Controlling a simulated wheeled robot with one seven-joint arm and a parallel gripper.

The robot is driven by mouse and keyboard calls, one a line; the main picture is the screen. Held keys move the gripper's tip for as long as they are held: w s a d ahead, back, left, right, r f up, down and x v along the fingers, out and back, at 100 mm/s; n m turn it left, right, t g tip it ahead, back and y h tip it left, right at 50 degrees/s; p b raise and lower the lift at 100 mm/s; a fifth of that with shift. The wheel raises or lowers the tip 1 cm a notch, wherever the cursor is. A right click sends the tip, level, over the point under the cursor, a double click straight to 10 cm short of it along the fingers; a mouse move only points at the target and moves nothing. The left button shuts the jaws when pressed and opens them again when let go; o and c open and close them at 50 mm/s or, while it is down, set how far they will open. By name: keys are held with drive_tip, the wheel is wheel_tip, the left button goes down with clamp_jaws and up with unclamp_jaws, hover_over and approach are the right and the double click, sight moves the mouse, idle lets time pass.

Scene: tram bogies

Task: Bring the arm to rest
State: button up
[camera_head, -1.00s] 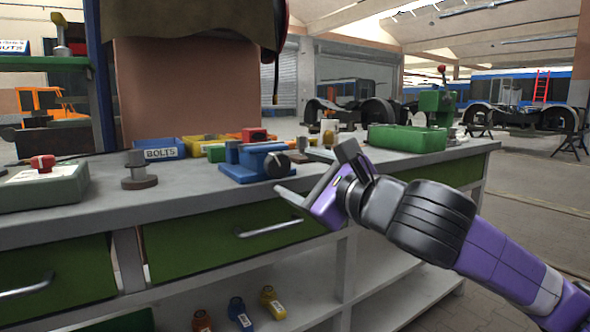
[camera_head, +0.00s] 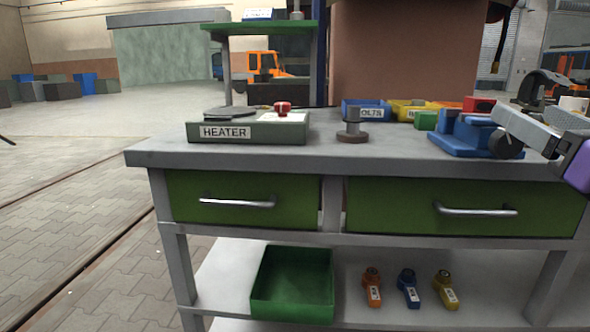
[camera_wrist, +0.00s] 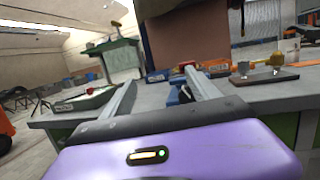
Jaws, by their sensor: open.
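My gripper (camera_head: 530,130) is at the right edge of the head view, in front of the blue vise (camera_head: 475,136) on the workbench (camera_head: 240,158). Its purple body is cut off by the frame edge, and the rest of the arm is out of that view. In the wrist view my gripper (camera_wrist: 165,95) shows two grey fingers spread wide apart, with nothing held between them. The bench top and the blue and red items lie beyond the fingers.
On the bench stand a box marked HEATER (camera_head: 250,128), a dark metal part on a round base (camera_head: 353,128) and a blue BOLTS bin (camera_head: 366,108). Below are green drawers (camera_head: 243,199), a green tray (camera_head: 292,285) and several small coloured tools. Open paved floor lies at left.

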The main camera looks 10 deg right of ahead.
drive_tip(key=s+a+r+m+t+y, duration=0.2)
drive_tip(key=s+r+m+t, duration=0.25)
drive_tip(key=m, duration=0.95)
drive_tip(key=s+a+f+m+g+h, duration=0.2)
drive_tip(key=s+a+f+m+h, duration=0.1)
drive_tip(key=f+m, duration=0.7)
drive_tip(key=s+a+f+m+g+h, duration=0.1)
drive_tip(key=s+a+f+m+h, duration=0.15)
drive_tip(key=f+m, duration=0.75)
drive_tip(key=s+a+f+m+g+h, duration=0.3)
drive_tip(key=f+m, duration=0.4)
drive_tip(key=f, duration=0.6)
drive_tip(key=s+a+f+n+g+y, duration=0.2)
drive_tip(key=s+a+f+n+y, duration=0.15)
drive_tip(key=s+f, duration=0.5)
drive_tip(key=s+a+f+n+g+y, duration=0.25)
drive_tip(key=s+a+f+y, duration=0.25)
drive_tip(key=s+f, duration=0.4)
wheel_tip(320, 180, up, 36)
drive_tip(key=p, duration=3.5)
drive_tip(key=shift+s, duration=0.35)
